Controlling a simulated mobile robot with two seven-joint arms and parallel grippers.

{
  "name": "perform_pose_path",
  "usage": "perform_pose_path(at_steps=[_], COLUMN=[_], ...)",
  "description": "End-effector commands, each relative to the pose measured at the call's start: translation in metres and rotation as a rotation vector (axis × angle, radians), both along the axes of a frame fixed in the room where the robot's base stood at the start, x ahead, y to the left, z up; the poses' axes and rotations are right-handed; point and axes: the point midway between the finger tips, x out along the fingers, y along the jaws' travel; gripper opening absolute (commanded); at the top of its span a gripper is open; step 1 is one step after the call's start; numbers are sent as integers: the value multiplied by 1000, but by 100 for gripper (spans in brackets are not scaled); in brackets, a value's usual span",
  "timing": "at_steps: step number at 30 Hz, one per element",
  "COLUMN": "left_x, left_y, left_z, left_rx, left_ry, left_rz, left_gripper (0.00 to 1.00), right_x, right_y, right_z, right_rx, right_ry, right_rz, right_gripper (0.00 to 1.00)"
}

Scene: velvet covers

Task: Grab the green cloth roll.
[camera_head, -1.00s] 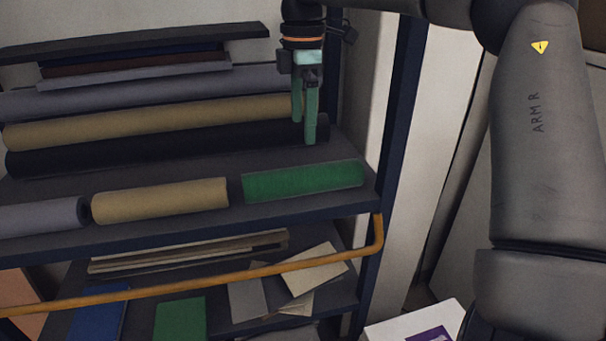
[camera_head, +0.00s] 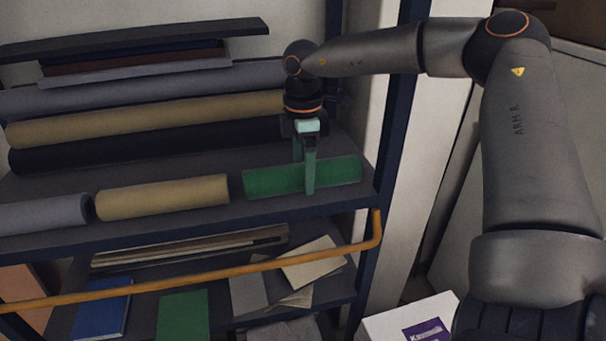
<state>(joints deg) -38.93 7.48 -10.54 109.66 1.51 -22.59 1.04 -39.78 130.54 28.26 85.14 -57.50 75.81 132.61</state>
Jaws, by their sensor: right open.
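The green cloth roll (camera_head: 338,172) lies on its side at the right end of the shelf (camera_head: 210,223), near the front edge. My right gripper (camera_head: 304,178) points down at the roll's middle. Its near finger passes in front of the roll and its far finger shows behind the roll's upper edge, so the fingers are on either side of it. The gripper is open. Whether a finger touches the roll cannot be told. My left gripper is not in view.
A tan roll (camera_head: 160,197) and a grey roll (camera_head: 45,214) lie left in the same front row. Long black (camera_head: 150,145), tan (camera_head: 150,117) and grey rolls lie behind. A dark blue post (camera_head: 392,130) stands at the right. An orange rail (camera_head: 200,279) runs below the shelf.

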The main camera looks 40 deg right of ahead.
Motion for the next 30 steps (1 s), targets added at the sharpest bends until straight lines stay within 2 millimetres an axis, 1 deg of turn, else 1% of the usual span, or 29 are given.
perform_pose_path(at_steps=[3,27,30], left_x=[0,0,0], left_y=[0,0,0], left_z=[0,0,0], left_rx=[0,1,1], left_ry=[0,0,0], left_rz=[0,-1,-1], left_gripper=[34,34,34], right_x=[0,0,0], right_y=[0,0,0], right_z=[0,1,1], right_rx=[0,0,0], right_ry=[0,0,-1], right_rz=[0,0,0], right_gripper=[100,10,0])
